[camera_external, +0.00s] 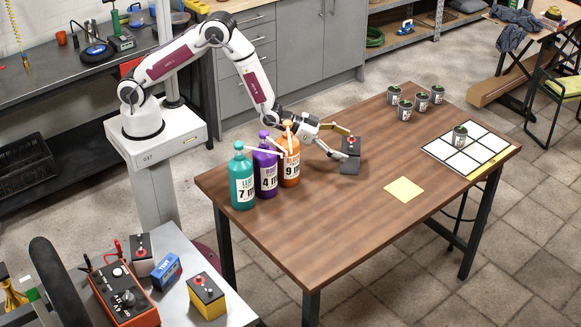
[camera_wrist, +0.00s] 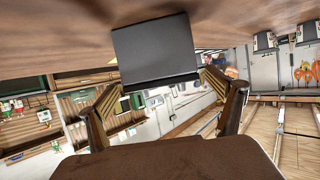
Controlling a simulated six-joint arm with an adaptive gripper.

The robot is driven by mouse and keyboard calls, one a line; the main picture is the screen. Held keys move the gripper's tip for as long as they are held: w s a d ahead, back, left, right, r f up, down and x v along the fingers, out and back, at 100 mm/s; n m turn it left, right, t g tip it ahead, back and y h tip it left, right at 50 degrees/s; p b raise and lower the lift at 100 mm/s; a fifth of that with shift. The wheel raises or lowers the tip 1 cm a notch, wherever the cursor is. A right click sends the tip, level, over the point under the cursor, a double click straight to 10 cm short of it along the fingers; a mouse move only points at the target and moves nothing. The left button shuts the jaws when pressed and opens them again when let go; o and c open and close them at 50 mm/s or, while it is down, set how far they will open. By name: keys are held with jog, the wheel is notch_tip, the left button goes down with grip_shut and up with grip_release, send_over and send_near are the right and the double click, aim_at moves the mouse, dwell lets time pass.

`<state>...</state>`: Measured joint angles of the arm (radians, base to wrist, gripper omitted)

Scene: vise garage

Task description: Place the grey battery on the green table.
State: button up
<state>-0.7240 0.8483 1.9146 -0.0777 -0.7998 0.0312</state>
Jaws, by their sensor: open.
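A dark grey battery (camera_external: 350,163) with a red knob on top stands on the brown table (camera_external: 300,235), right of the bottles. It also shows in the wrist view as a dark grey block (camera_wrist: 155,50). My gripper (camera_external: 346,143) is open at the battery, its fingers reaching toward the battery's left side. In the wrist view my gripper (camera_wrist: 162,84) has its fingertips near the block's two lower corners. I cannot tell whether they touch it. Another grey battery (camera_external: 141,254) stands on the grey table at the lower left. I see no clearly green tabletop.
Teal (camera_external: 242,180), purple (camera_external: 265,170) and orange (camera_external: 289,160) bottles stand close by my arm. A yellow square (camera_external: 404,189), a white grid board (camera_external: 492,145) and several cans (camera_external: 405,110) are on the brown table. A blue battery (camera_external: 166,271) and yellow battery (camera_external: 207,297) stand lower left.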

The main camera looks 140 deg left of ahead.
jog(key=shift+x, duration=1.3)
jog(key=c, duration=1.9)
jog(key=shift+a+r, duration=0.1)
jog(key=shift+r, duration=0.15)
jog(key=shift+c, duration=1.1)
jog(key=shift+r, duration=0.1)
jog(key=shift+r, duration=4.9)
